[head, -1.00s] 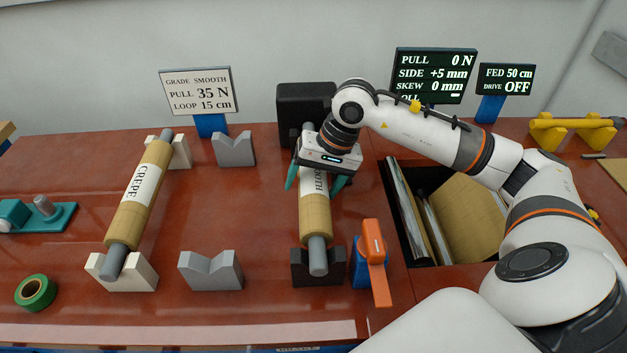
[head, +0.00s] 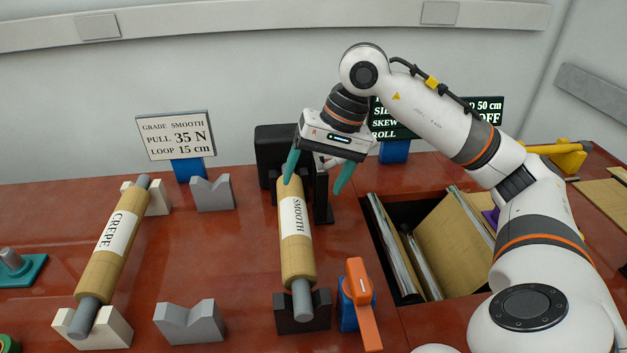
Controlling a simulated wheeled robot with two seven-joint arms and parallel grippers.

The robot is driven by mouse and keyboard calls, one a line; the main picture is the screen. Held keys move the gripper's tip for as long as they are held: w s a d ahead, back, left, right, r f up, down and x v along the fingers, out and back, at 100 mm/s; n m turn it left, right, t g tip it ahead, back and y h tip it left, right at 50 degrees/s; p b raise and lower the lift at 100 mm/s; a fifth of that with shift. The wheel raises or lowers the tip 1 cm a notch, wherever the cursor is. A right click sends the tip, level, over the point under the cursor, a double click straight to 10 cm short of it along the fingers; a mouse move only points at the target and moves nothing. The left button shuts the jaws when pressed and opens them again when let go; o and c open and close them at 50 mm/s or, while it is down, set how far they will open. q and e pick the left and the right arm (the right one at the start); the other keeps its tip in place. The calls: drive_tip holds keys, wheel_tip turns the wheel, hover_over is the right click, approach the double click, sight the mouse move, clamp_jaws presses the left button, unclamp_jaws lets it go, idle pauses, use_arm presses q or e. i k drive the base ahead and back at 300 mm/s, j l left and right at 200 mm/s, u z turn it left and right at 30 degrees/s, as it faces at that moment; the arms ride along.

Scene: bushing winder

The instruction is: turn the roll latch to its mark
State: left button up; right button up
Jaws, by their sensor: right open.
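The roll latch, an orange lever (head: 361,300) on a blue mount (head: 347,312), stands to the right of the front end of the SMOOTH roll. The lever slants down toward the front; I cannot make out a mark. The SMOOTH roll (head: 297,250) lies in a black cradle (head: 302,318), its shaft end toward me. My right gripper (head: 316,182) is open, its teal fingers spread above the back end of the SMOOTH roll, holding nothing, well behind the latch. My left gripper is not in view.
The CREPE roll (head: 107,252) lies on white cradles at the left. Empty grey cradles (head: 191,322) stand between the rolls. An open bin (head: 407,296) with sheets is right of the latch. A sign (head: 175,135) and a partly hidden dark display (head: 385,130) stand behind.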

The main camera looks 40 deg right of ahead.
sight(357, 285)
drive_tip(key=k, duration=2)
